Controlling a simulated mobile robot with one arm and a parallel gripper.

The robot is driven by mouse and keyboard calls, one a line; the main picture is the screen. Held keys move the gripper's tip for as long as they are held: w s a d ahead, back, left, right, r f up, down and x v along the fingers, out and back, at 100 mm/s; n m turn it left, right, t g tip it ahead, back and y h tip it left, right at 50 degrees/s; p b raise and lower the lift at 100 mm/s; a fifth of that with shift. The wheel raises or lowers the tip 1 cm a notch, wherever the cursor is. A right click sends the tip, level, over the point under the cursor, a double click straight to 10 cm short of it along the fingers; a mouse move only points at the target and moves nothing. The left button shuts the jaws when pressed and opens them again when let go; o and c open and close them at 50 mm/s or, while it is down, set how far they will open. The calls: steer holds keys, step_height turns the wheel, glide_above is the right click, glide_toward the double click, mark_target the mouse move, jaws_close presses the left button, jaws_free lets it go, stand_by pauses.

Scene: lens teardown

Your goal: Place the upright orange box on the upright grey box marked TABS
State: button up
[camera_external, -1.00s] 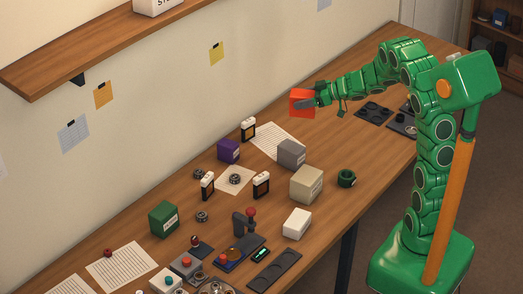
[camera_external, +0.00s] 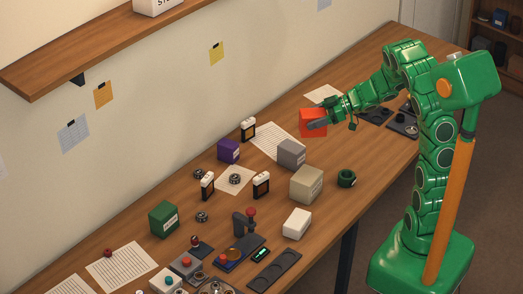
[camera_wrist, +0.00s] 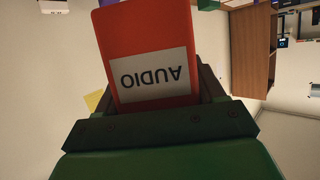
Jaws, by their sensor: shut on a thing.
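My gripper (camera_external: 318,125) is shut on the orange box (camera_external: 311,115), which looks red-orange. In the wrist view the box (camera_wrist: 143,32) fills the upper middle, between the fingers, and its white label reads AUDIO upside down. In the external view the held box is behind and to the right of the grey box (camera_external: 291,150), apart from it. It seems to be in the air, though its exact height is hard to tell. The grey box stands on the table with a clear top; its small label is too small to read.
A beige box (camera_external: 306,184) stands in front of the grey box, a purple box (camera_external: 228,150) to its left.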

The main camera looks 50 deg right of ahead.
steer(key=shift+w+d+f, duration=0.25)
steer(key=shift+w+f, duration=1.05)
steer(key=shift+w, duration=0.3)
steer(key=shift+w+d+f, duration=0.2)
steer(key=shift+w+f, duration=1.15)
steer(key=shift+w, duration=0.25)
steer(key=shift+w+d+f, duration=0.25)
steer(key=shift+w+f, duration=1.05)
steer(key=shift+w, duration=0.3)
steer(key=shift+f, duration=1.65)
steer(key=o, duration=1.2)
steer(key=shift+f, duration=0.1)
